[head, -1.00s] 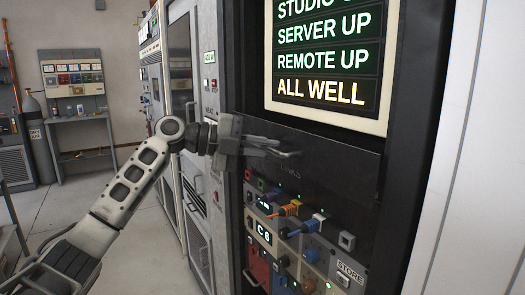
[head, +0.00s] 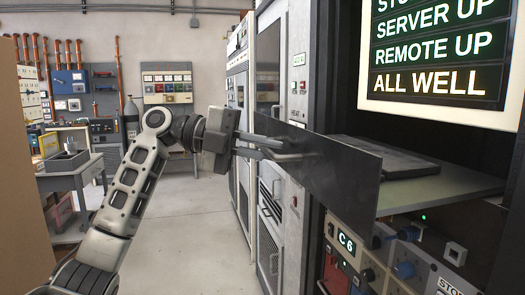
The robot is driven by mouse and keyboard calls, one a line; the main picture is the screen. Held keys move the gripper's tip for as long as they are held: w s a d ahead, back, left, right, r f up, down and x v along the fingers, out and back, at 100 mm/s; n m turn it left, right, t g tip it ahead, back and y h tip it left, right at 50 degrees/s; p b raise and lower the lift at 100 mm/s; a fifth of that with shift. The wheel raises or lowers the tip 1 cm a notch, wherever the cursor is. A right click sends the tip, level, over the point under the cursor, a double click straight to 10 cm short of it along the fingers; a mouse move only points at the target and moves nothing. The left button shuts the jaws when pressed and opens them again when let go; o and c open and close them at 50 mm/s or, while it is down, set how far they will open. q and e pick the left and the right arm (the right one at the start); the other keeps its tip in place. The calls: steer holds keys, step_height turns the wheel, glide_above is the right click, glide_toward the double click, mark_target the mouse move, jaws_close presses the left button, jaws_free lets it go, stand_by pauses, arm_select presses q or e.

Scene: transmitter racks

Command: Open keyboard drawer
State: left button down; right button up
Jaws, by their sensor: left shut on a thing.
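The keyboard drawer (head: 448,187) is pulled out of the rack below the lit status screen. Its dark front panel (head: 345,175) stands well away from the rack face. A dark flat keyboard (head: 385,158) lies on the drawer's tray behind the panel. My left gripper (head: 290,152) is shut at the left part of the front panel, on the drawer's handle, which is mostly hidden by the fingers. My right gripper is not in view.
The status screen (head: 440,50) reads "ALL WELL" above the drawer. A patch panel (head: 400,262) with knobs and plugs sits below. Grey cabinets (head: 268,120) line the left side of the rack. A workbench (head: 68,172) stands far left. The floor between is clear.

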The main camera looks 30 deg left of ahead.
arm_select(q)
steer(key=c, duration=1.8)
jaws_free()
steer(key=shift+a, duration=0.15)
steer(key=b+v, duration=0.1)
steer(key=v, duration=1.4)
steer(key=shift+s+a+r, duration=0.15)
steer(key=shift+a, duration=0.2)
